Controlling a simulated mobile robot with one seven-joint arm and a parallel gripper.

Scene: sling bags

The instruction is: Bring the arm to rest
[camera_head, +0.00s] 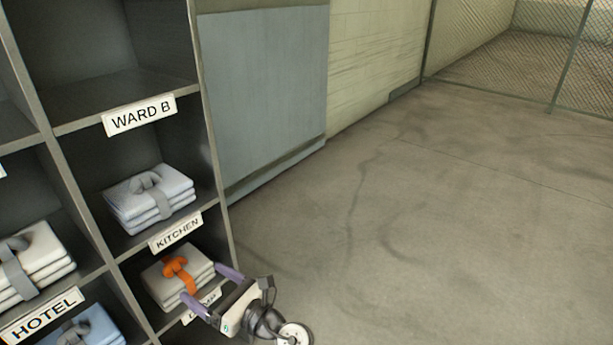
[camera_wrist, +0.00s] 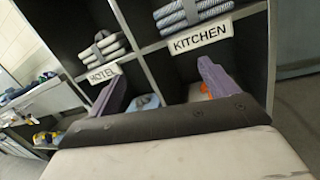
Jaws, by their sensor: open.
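My gripper (camera_head: 207,284) is at the lower middle of the head view, in front of the lower right compartment of the shelf. Its two purple fingers are spread apart with nothing between them. Behind it a folded cream bundle with an orange strap (camera_head: 176,267) lies in the compartment below the KITCHEN label (camera_head: 176,233). In the wrist view the fingers (camera_wrist: 160,93) stand wide apart before the shelf. The label under the orange-strapped bundle is partly covered by my gripper.
The dark shelf (camera_head: 217,165) fills the left side. A bundle with a grey strap (camera_head: 150,197) sits above the KITCHEN label. A white bundle (camera_head: 32,262) and a blue bundle (camera_head: 84,328) lie further left. The concrete floor (camera_head: 430,230) to the right is clear, back to a mesh fence (camera_head: 490,50).

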